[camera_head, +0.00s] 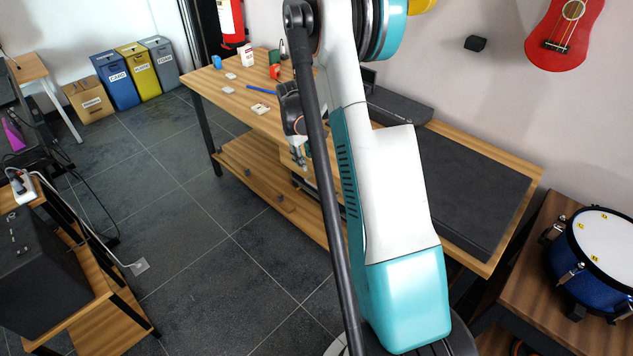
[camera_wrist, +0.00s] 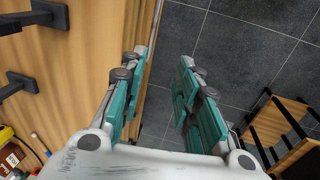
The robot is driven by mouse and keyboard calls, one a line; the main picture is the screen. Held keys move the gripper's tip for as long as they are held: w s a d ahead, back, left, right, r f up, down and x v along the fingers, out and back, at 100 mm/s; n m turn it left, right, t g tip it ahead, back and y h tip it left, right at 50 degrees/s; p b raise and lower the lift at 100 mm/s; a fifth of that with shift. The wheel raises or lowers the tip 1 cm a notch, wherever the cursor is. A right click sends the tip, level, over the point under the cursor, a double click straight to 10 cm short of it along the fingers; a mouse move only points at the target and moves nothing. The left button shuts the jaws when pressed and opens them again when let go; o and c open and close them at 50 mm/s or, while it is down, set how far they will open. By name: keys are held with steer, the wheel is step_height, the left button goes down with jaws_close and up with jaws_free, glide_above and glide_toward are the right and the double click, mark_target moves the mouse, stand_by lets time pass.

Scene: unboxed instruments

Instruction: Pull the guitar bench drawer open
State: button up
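The wooden guitar bench (camera_head: 465,158) runs along the wall on black legs. In the head view my gripper (camera_head: 298,157) is low at the bench's front side, and my arm hides much of that front. In the wrist view my gripper (camera_wrist: 162,65) is open, with nothing between its fingers. I cannot tell which panel is the drawer front.
A blue drum (camera_head: 590,265) stands at the right. A shelf unit with a dark box (camera_head: 38,275) is at the lower left. The tiled floor (camera_head: 195,235) between is mostly clear.

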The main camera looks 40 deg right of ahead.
mark_target(316, 188)
steer(key=d+f+b, duration=0.1)
steer(key=f, duration=0.4)
steer(key=d+f+b, duration=0.2)
steer(key=f, duration=0.3)
steer(key=d+f+b, duration=0.1)
steer(key=f+b, duration=0.1)
steer(key=f, duration=0.3)
steer(key=shift+d+f, duration=0.15)
steer(key=shift+d, duration=0.1)
jaws_close()
